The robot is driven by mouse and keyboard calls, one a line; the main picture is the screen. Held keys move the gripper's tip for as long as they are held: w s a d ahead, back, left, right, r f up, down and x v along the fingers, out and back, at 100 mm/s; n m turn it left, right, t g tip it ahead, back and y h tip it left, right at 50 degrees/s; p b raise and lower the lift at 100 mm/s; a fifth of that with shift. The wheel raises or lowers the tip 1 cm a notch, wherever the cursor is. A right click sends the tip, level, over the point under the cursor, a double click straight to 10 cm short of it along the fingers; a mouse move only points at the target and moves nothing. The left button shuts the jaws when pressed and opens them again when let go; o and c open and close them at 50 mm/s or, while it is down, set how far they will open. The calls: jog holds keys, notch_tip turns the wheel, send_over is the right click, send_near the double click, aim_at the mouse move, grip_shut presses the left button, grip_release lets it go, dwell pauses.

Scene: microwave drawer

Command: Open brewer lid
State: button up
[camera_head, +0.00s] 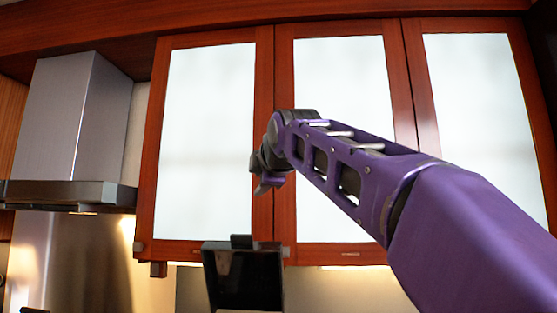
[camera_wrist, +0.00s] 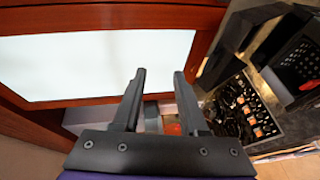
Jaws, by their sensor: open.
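A black boxy appliance (camera_head: 243,280), probably the brewer, stands at the bottom centre of the head view with a small raised tab on top. Its lower part is cut off, and I cannot make out the lid or how far it is open. My gripper (camera_wrist: 158,74) is open and empty in the wrist view, its two dark fingers apart. In the head view the end of my arm is up in front of the cabinet doors, above and apart from the black appliance; the fingers are not clear there.
Wooden wall cabinets (camera_head: 264,130) with frosted panels fill the background; one frosted panel (camera_wrist: 100,62) is close in the wrist view. A metal range hood (camera_head: 75,125) is at left. Dark items, including a perforated black part (camera_wrist: 297,58), lie at right in the wrist view.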

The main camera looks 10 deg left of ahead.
jog(key=shift+s+d+r, duration=0.35)
jog(key=shift+r, duration=0.4)
jog(key=shift+s+d+r, duration=0.35)
jog(key=shift+r, duration=0.4)
jog(key=shift+s+d+r, duration=0.35)
jog(key=shift+r, duration=0.4)
